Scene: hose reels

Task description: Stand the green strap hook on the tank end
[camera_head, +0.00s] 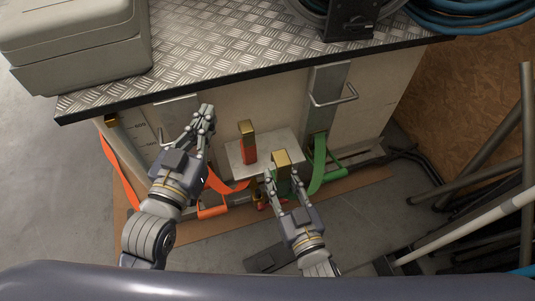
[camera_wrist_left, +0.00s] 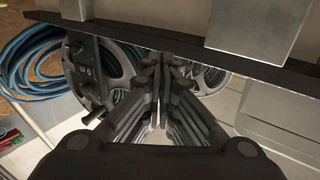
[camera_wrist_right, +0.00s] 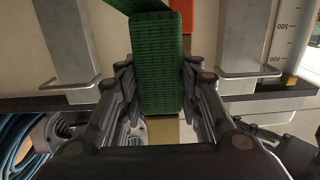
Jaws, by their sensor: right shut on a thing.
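The green strap hook, a green webbing-covered block (camera_wrist_right: 160,75) with a brass end (camera_head: 281,158), is between the fingers of my right gripper (camera_head: 284,182), which is shut on it. In the head view it is at the front right of a pale plate (camera_head: 237,158); I cannot tell whether it touches it. A green strap (camera_head: 319,160) hangs to its right. The cream tank (camera_head: 285,106) stands behind, under a tread-plate top. My left gripper (camera_head: 207,115) looks shut and empty, in front of the tank's left part; its fingers also show in the left wrist view (camera_wrist_left: 163,65).
An orange hook (camera_head: 249,147) with a brass top stands upright on the plate, left of the green one. An orange strap (camera_head: 222,184) loops below. Metal bracket handles (camera_head: 333,96) project from the tank. Pipes (camera_head: 470,215) lie at right. A grey case (camera_head: 75,45) sits on top.

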